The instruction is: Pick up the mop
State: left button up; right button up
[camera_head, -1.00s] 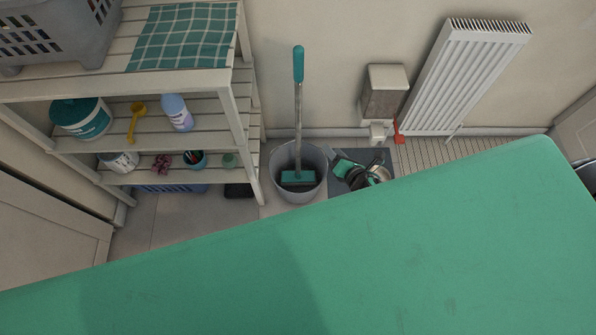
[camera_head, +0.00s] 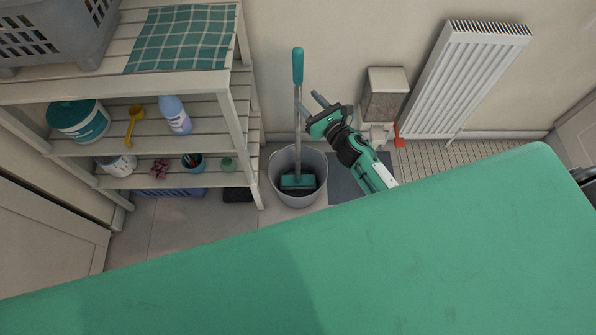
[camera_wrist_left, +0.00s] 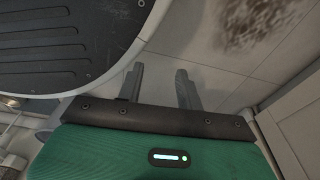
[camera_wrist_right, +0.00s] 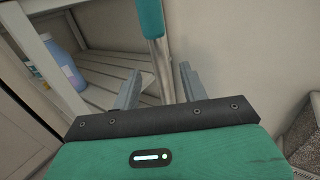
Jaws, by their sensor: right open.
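The mop has a teal grip (camera_head: 298,65) and a grey metal pole (camera_head: 298,115). It stands almost upright with its teal head (camera_head: 298,181) in a grey bucket (camera_head: 306,197). My right gripper (camera_head: 311,106) is open beside the upper pole, its fingers pointing toward it. In the right wrist view the pole (camera_wrist_right: 160,70) shows between the two spread fingers; I cannot tell whether it is fully inside the jaws. My left gripper (camera_wrist_left: 160,85) is open and empty over the floor; it is not seen in the head view.
A slatted shelf (camera_head: 225,110) with bottles and tubs stands left of the bucket. A bin-like box (camera_head: 385,95) and a white radiator (camera_head: 465,80) are at the wall to the right. A dark mat (camera_head: 350,190) lies right of the bucket.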

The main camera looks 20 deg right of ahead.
aim_at(300, 92)
jog(key=shift+p+x, duration=0.6)
jog(key=shift+x, duration=2.3)
pick_arm(q)
jog(key=s, duration=0.1)
jog(key=s+a+f, duration=0.1)
jog(key=shift+s+f, duration=0.2)
jog(key=shift+s, duration=0.15)
pick_arm(e)
grip_shut()
jog(key=shift+r, duration=0.1)
